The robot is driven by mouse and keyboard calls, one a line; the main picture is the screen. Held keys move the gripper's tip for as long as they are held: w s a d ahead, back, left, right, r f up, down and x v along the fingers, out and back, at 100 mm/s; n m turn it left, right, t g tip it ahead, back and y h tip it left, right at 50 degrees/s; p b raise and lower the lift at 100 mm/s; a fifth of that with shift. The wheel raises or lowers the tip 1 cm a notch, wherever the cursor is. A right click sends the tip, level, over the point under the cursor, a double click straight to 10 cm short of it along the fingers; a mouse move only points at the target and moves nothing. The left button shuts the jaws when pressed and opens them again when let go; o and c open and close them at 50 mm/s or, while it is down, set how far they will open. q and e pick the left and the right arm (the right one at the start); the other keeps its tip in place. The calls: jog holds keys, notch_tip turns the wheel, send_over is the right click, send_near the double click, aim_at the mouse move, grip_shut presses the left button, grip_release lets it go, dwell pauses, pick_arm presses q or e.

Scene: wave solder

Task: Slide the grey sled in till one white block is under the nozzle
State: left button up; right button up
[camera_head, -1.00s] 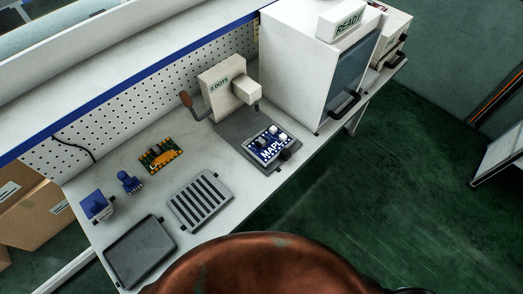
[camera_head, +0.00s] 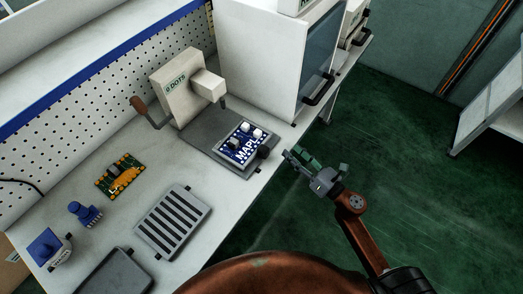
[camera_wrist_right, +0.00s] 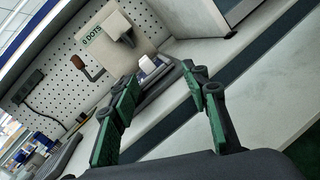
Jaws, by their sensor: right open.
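The grey sled (camera_head: 188,133) lies on the bench in front of the white dispenser (camera_head: 178,84) labelled "0 DOTS". A blue board (camera_head: 236,153) marked "MAPL" sits on it with white blocks (camera_head: 252,130) and a dark part on top. A dark knob (camera_head: 264,152) is at the sled's front right edge. The nozzle (camera_head: 223,102) points down from the dispenser's head, behind the board; no block is under it. My right gripper (camera_head: 291,160) is open and empty, off the bench edge to the right of the knob. Its green fingers (camera_wrist_right: 165,88) show in the wrist view. My left gripper is not in view.
A slotted grey rack (camera_head: 172,222), a green and orange board (camera_head: 121,177), blue parts (camera_head: 84,212) and a dark tray (camera_head: 112,273) lie to the left. A white cabinet (camera_head: 262,62) stands behind right. A brown-handled lever (camera_head: 138,104) sticks out left of the dispenser.

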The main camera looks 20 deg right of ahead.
aim_at(268, 153)
jog(key=a+n+y, duration=0.1)
jog(key=n, duration=0.1)
jog(key=s+a+n+g+y, duration=0.1)
jog(key=a+n, duration=0.1)
jog(key=n, duration=0.1)
jog(key=a+r+n+g+y, duration=0.1)
jog(key=a+n, duration=0.1)
jog(key=shift+s+a+r, duration=0.1)
jog(key=shift+s+a, duration=0.1)
jog(key=shift+s, duration=0.1)
jog(key=shift+w+a+n+g, duration=0.15)
jog(key=shift+a+n+g, duration=0.15)
jog(key=x, duration=0.6)
jog(key=shift+w+a, duration=0.35)
jog(key=shift+w, duration=0.05)
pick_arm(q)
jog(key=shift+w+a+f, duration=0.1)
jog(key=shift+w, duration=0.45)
pick_arm(e)
jog(key=shift+c, duration=0.7)
grip_shut()
